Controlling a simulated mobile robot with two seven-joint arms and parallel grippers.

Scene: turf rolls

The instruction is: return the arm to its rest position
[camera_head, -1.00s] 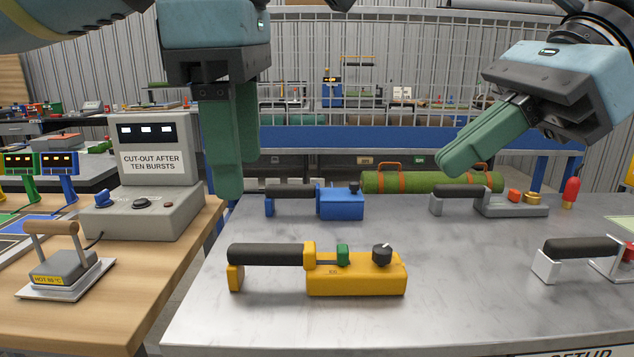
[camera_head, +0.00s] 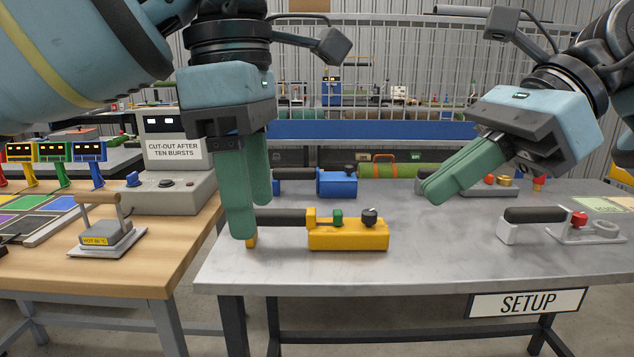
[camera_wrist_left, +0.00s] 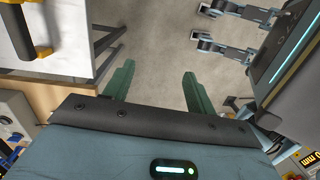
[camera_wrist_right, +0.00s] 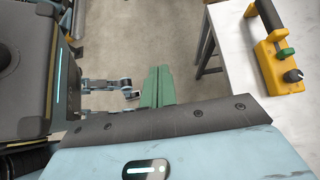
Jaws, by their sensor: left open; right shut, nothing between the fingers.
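My left gripper (camera_head: 251,220) hangs fingers-down at the left, in front of the yellow tool's black handle in the head view. Its green fingers are apart and empty; in the left wrist view (camera_wrist_left: 158,70) only floor shows between them. My right gripper (camera_head: 432,199) is at the right, tilted down and left, its fingers together. In the right wrist view (camera_wrist_right: 158,72) the fingers touch, hold nothing and sit over floor beside the table.
The grey metal table (camera_head: 440,260) carries a yellow tool (camera_head: 348,236), a blue tool (camera_head: 338,184) and a white-based tool (camera_head: 508,231). A wooden bench (camera_head: 150,250) with a control box (camera_head: 172,195) and hot iron (camera_head: 105,232) stands left. Floor lies before the table.

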